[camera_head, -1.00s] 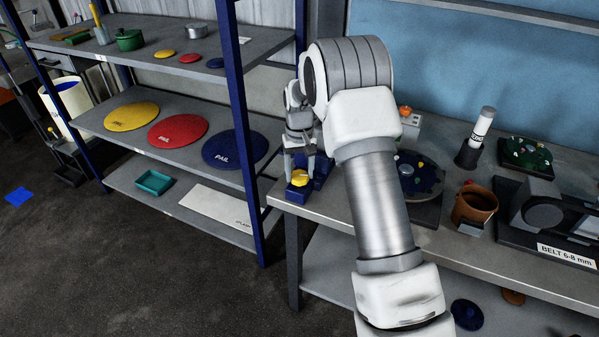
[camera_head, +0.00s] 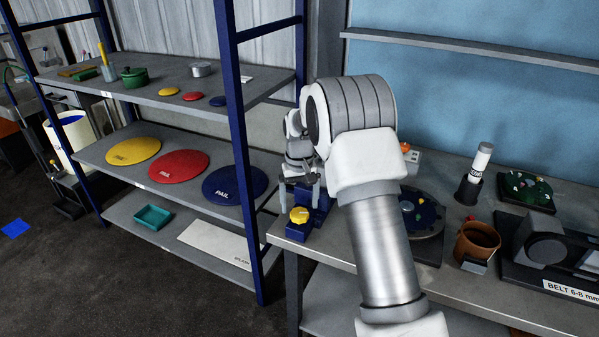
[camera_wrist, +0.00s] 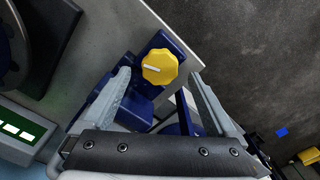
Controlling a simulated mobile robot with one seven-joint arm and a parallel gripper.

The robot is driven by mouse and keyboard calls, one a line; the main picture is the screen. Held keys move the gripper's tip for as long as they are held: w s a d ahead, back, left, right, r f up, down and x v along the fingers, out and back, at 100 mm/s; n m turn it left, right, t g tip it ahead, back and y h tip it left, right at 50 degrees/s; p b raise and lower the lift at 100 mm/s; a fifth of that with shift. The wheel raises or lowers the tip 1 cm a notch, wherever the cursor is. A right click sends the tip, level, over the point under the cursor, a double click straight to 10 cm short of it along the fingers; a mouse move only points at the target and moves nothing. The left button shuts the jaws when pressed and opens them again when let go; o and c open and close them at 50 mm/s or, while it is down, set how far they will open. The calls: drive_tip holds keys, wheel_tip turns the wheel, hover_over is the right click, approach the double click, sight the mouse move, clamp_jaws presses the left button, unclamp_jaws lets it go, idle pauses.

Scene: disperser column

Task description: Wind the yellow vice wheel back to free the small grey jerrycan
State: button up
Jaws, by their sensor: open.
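The yellow vice wheel (camera_head: 299,215) sits on the front of the blue vice (camera_head: 318,222) at the left end of the bench. In the wrist view the wheel (camera_wrist: 160,67) is scalloped with a pale bar mark on its face. My gripper (camera_head: 301,196) is just above and behind the wheel. Its two fingers (camera_wrist: 160,85) are spread open to either side of the wheel in the wrist view, with no visible grip on it. The vice's jaws are mostly hidden by my gripper and arm. I cannot make out the small grey jerrycan.
A dark round plate with coloured knobs (camera_head: 418,212), a brown pot (camera_head: 477,241) and a belt unit (camera_head: 545,240) stand on the bench (camera_head: 345,255). A blue-posted shelf (camera_head: 242,150) with coloured lids stands close on the left.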

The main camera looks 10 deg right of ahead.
sight(300, 213)
wheel_tip(300, 213, up, 15)
drive_tip(key=shift+f, duration=0.1)
idle(0.3)
drive_tip(key=s+r+t, duration=0.2)
drive_tip(key=s+r, duration=0.3)
drive_tip(key=s, duration=0.4)
drive_tip(key=s+r+t, duration=0.1)
drive_tip(key=s+r, duration=0.5)
drive_tip(key=s, duration=0.3)
drive_tip(key=s+f+t, duration=0.1)
drive_tip(key=s+f, duration=0.1)
drive_tip(key=s, duration=0.6)
drive_tip(key=s+f+t, duration=0.1)
drive_tip(key=s+f, duration=0.1)
drive_tip(key=s, duration=0.6)
drive_tip(key=shift+s+d+f+t, duration=0.3)
drive_tip(key=shift+s+d+f, duration=0.05)
drive_tip(key=shift+s+d, duration=0.05)
drive_tip(key=shift+c, duration=0.3)
